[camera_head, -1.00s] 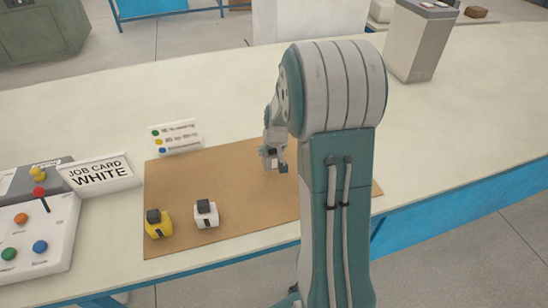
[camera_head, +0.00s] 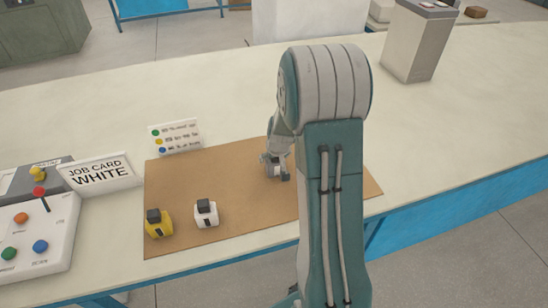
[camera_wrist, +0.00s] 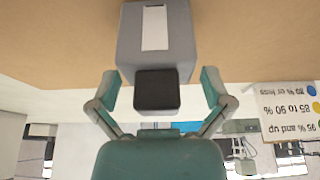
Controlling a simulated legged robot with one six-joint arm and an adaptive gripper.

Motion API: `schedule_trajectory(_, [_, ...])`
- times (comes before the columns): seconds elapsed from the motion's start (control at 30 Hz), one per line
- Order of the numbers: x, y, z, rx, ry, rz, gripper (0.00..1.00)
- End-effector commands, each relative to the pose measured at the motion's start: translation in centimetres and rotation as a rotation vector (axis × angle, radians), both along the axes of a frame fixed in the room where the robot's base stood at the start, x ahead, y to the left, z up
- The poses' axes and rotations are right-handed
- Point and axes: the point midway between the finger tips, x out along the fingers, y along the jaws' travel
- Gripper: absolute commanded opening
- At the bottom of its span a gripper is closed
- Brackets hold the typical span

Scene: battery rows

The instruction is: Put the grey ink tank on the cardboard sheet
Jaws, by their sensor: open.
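The grey ink tank (camera_wrist: 174,35) shows in the wrist view as a grey block with a pale label and a black cap (camera_wrist: 157,90). It is against the brown cardboard sheet (camera_wrist: 60,45). My gripper (camera_wrist: 160,88) is open, with one finger on each side of the black cap and visible gaps between. In the head view my gripper (camera_head: 276,170) is low over the right part of the cardboard sheet (camera_head: 245,215). The grey tank cannot be made out clearly there, behind my gripper and arm.
A yellow tank (camera_head: 158,225) and a white tank (camera_head: 206,214) stand on the sheet's left part. A colour-dot sign (camera_head: 175,136), a "JOB CARD WHITE" sign (camera_head: 100,173) and a button panel (camera_head: 35,240) stand nearby. A grey bin (camera_head: 418,42) stands at the back right.

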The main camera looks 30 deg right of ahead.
Motion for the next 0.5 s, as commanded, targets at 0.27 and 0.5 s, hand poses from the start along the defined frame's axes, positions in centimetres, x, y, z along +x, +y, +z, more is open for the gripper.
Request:
schedule_trajectory(0.27, [-0.2, 0.1, 1.0, 0.000, -0.003, -0.001, 1.00])
schedule_trajectory(0.5, [-1.8, 0.5, 4.9, -0.002, -0.005, 0.000, 1.00])
